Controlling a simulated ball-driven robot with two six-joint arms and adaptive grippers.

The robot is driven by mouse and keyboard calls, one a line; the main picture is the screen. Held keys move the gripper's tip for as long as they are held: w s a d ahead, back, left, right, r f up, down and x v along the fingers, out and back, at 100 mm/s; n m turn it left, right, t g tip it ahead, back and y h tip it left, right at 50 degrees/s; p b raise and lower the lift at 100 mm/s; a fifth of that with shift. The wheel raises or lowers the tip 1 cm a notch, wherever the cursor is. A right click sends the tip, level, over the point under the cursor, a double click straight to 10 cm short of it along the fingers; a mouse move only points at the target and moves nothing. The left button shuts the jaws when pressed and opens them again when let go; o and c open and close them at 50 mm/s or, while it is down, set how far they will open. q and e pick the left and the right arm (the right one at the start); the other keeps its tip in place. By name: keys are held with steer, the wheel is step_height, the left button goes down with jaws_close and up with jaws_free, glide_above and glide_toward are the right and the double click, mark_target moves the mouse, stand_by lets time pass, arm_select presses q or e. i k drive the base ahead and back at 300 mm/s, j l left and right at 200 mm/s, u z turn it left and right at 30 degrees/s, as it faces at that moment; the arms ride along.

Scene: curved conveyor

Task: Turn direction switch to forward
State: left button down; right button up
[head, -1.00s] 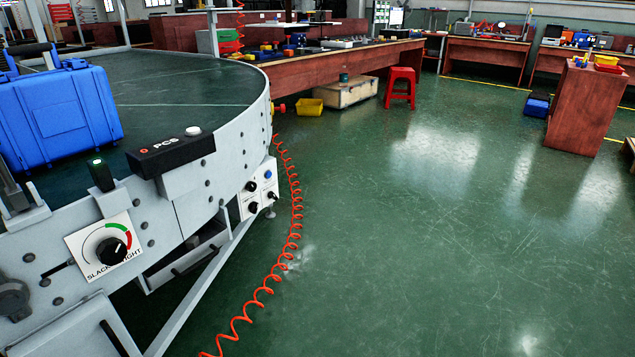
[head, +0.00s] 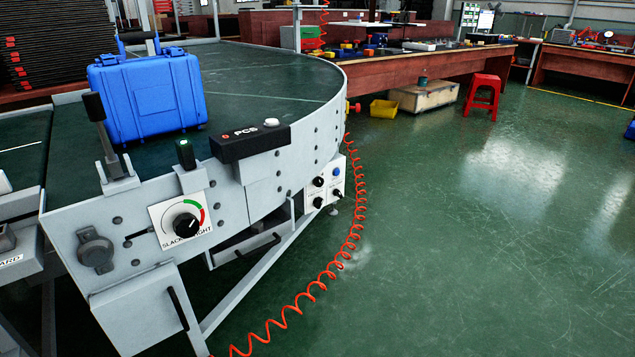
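The curved conveyor (head: 262,75) stands at the left, with a dark green belt and a pale grey metal side. A small control panel (head: 327,188) with black knobs and a blue button sits on its outer side; its labels are too small to read. A dial marked SLACK and TIGHT (head: 181,220) is on the nearer side plate. At the lower left edge a partly cut-off label (head: 10,260) ends in letters like "ARD"; a dark part beside it is cut by the frame. I cannot tell which control is the direction switch. Neither of my grippers is in view.
A blue case (head: 148,95) stands on the belt. A black PCS box (head: 250,141) and a lever (head: 103,135) are on the conveyor's edge. A coiled orange hose (head: 330,270) hangs to the floor. Open green floor (head: 480,260) lies to the right; a red stool (head: 482,95) stands farther back.

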mark_target(318, 201)
steer(key=i+l+u, duration=0.1)
steer(key=u, duration=0.9)
steer(key=i+l+u, duration=0.1)
steer(key=l+u, duration=0.3)
steer(key=l, duration=0.15)
steer(key=i+l+u, duration=0.1)
steer(key=l+u, duration=0.7)
steer(key=l, duration=0.25)
steer(key=k+l, duration=0.1)
steer(key=l, duration=1)
steer(key=k+l+u, duration=0.1)
steer(key=l, duration=0.4)
steer(key=k+l, duration=0.15)
steer(key=l, duration=0.4)
